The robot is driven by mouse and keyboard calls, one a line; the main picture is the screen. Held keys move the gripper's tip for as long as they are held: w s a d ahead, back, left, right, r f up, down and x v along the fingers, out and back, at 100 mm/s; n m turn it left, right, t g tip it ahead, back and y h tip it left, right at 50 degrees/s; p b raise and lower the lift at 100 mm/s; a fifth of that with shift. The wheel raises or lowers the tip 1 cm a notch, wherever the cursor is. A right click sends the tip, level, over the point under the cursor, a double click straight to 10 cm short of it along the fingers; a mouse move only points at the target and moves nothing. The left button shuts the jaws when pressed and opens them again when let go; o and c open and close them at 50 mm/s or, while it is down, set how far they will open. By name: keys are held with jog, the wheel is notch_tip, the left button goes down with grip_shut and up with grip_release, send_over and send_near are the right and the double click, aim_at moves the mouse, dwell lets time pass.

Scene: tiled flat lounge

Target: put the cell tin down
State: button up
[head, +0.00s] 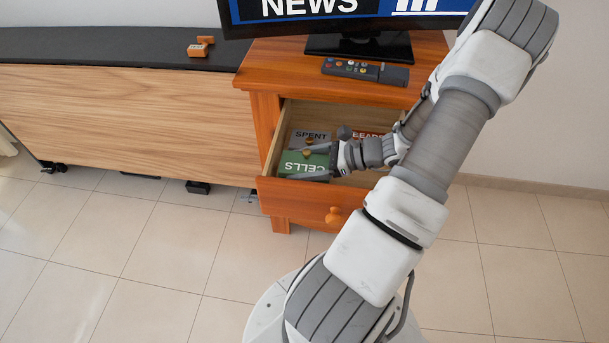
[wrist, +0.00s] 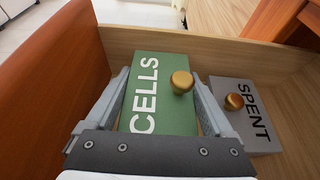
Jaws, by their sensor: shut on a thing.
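The cell tin is a green box lettered CELLS with a brass knob on its lid. In the head view the cell tin (head: 296,165) is inside the open drawer (head: 312,200), near its front left corner. In the wrist view the cell tin (wrist: 160,100) lies between the two fingers of my gripper (wrist: 165,100), which is shut on its sides. My gripper (head: 312,163) reaches into the drawer from the right. Whether the tin's underside touches the drawer floor is hidden.
A grey tin lettered SPENT (wrist: 248,120) stands beside the cell tin. Another lettered tin (head: 370,138) is partly hidden by my arm. The wooden cabinet (head: 270,60) carries a remote (head: 365,71) and a television (head: 345,15). A dark bench top (head: 100,47) lies left.

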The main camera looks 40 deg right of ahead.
jog(key=shift+f+b, duration=0.65)
jog(key=shift+f, duration=1.25)
jog(key=shift+f, duration=0.15)
jog(key=o, duration=1.2)
jog(key=shift+r, duration=0.25)
jog(key=p+v, duration=0.3)
jog(key=v, duration=0.9)
jog(key=shift+f, duration=0.15)
